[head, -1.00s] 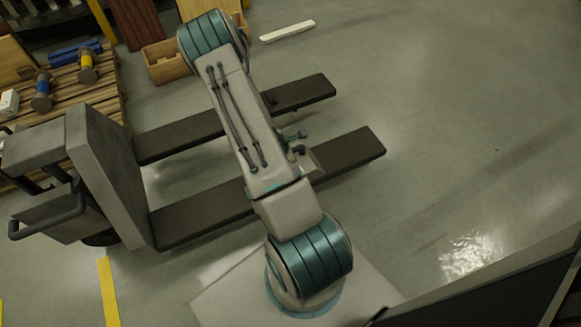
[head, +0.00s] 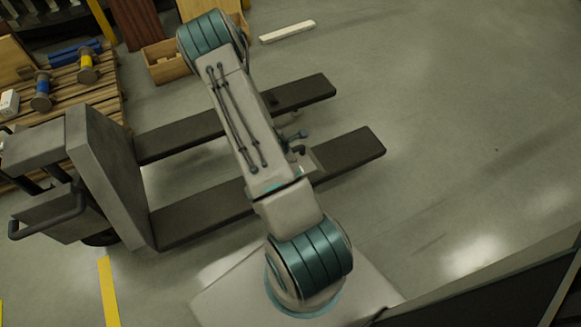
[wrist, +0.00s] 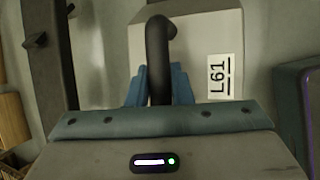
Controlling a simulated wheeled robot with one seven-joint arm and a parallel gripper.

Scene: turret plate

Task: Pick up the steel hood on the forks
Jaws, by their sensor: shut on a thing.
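The steel hood (wrist: 205,45) is a pale grey box-like piece with a label reading L61 and a dark curved handle (wrist: 158,45) in the wrist view. My gripper (wrist: 158,86) has its blue-grey fingers on both sides of this handle and is shut on it. In the head view only a small pale edge of the hood (head: 309,161) shows beside my arm, which hides the rest. The forks are two long dark bars, a far one (head: 305,92) and a near one (head: 352,156). I cannot tell whether the hood touches them.
The grey fork carriage (head: 105,175) with a handle stands at the left. Behind it a wooden pallet (head: 85,105) bears spools, beside an open wooden box (head: 165,65). A pale bar (head: 287,32) lies on the floor. The floor at right is clear.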

